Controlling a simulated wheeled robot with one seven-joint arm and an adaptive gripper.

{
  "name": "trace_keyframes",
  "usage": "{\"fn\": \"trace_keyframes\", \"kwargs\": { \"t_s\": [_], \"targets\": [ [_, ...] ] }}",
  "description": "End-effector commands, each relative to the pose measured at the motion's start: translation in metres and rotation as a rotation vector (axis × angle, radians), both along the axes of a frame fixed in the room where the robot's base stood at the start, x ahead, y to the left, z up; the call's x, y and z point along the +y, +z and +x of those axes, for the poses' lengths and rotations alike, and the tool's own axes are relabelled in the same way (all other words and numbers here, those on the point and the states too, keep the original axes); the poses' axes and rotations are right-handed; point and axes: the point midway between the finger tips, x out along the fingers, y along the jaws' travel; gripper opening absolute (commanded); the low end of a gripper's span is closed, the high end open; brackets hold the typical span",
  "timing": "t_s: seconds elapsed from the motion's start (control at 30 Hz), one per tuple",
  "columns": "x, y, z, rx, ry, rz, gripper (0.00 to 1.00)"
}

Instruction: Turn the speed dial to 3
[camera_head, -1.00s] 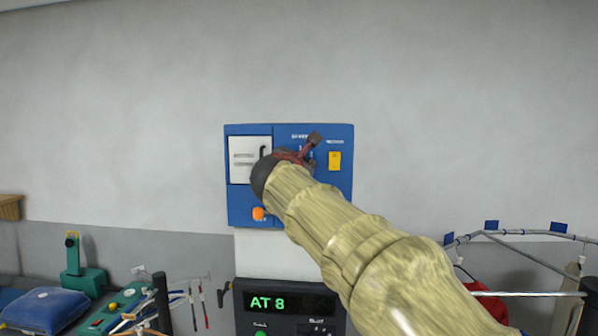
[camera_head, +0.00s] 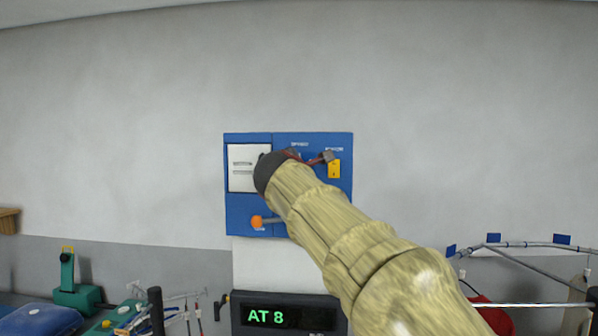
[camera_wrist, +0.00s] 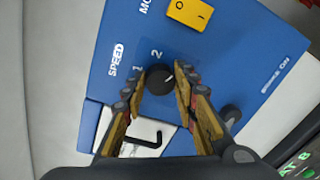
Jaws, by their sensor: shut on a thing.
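The speed dial (camera_wrist: 160,79) is a small round black knob with a white mark on the blue panel. The word SPEED and the numbers 1 and 2 show beside it in the wrist view; no 3 is visible there. My gripper (camera_wrist: 160,84) is shut on the dial, one finger on each side. In the head view my gripper (camera_head: 308,158) lies over the upper middle of the blue panel (camera_head: 312,141) and hides the dial. One red finger with a grey tip points right there, near the yellow switch.
The yellow rocker switch (camera_head: 334,170) sits right of the dial. A white plate (camera_head: 243,175) with a black handle is at the panel's left. Below, a dark display (camera_head: 300,317) reads AT 8.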

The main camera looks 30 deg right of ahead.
Motion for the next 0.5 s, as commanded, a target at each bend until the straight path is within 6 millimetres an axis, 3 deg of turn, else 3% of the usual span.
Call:
{"fn": "trace_keyframes", "kwargs": {
  "t_s": [0.27,0.3,0.5],
  "targets": [
    [-0.0001,-0.0003,-0.0001,0.0,-0.001,0.002,0.04],
    [-0.0001,-0.0003,-0.0001,0.0,0.0,0.001,0.31],
    [-0.0001,-0.0002,-0.0001,0.0,0.0,0.001,0.42]
  ]
}}
